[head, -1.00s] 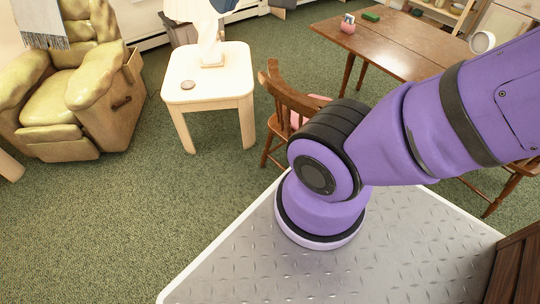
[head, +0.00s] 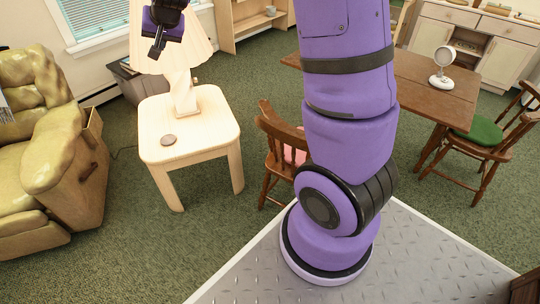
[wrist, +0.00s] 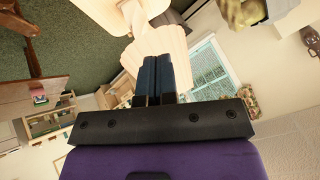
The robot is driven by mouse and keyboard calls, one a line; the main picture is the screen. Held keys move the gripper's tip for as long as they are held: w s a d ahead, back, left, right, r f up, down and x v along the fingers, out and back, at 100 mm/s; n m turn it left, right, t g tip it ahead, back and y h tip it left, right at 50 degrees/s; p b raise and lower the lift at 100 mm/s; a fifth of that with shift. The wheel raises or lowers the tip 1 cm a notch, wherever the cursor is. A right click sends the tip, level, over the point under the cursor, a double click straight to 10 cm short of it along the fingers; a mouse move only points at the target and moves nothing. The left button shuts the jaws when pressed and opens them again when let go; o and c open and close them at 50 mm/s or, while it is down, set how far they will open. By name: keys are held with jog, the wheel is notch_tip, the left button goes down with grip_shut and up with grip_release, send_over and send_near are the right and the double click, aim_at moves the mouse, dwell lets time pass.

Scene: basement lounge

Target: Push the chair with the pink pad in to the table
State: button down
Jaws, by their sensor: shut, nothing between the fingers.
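The chair with the pink pad (head: 279,136) is a brown wooden chair in the middle of the head view. Only a strip of its pink pad (head: 299,156) shows, because my arm hides its right part. The brown wooden table (head: 428,88) stands behind and to the right, partly hidden by my arm, so I cannot tell the gap between chair and table. My gripper (head: 158,46) is raised at the upper left of the head view, in front of the lamp and away from the chair. Its dark fingers (wrist: 153,80) are together and empty in the wrist view.
A pale side table (head: 190,132) with a lamp (head: 181,88) stands left of the chair. A yellow-green armchair (head: 65,155) is at far left. A chair with a green pad (head: 485,131) is at the table's right. Green carpet lies open between these pieces.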

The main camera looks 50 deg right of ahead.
jog(key=w+d+f+m+h, duration=0.1)
jog(key=w+d+f, duration=0.1)
jog(key=w+f, duration=0.35)
jog(key=w+d+f+m+h, duration=0.1)
jog(key=w+d+f+m, duration=0.1)
jog(key=f, duration=0.6)
jog(key=w+d+f+m+h, duration=0.1)
jog(key=w+d+f, duration=0.25)
jog(key=f, duration=0.25)
jog(key=d+f+m+g+h, duration=0.1)
jog(key=d+f+m+h, duration=0.15)
jog(key=f, duration=0.95)
jog(key=d+f+m+h, duration=0.1)
jog(key=d+f, duration=0.3)
jog(key=f, duration=0.7)
jog(key=s+d+f+m+g+h, duration=0.1)
jog(key=s+d+f+h, duration=0.1)
jog(key=s+f, duration=0.5)
jog(key=s+d+f+m+g+h, duration=0.1)
jog(key=s+d+f+g+h, duration=0.15)
jog(key=f, duration=0.95)
jog(key=s+d+f+m+g+h, duration=0.1)
jog(key=s+f, duration=0.7)
jog(key=s, duration=0.3)
jog(key=s+d+f+m+g+h, duration=0.1)
jog(key=s+d+f+g+h, duration=0.1)
jog(key=s+f, duration=0.7)
jog(key=d, duration=1.1)
jog(key=shift+s+r, duration=0.45)
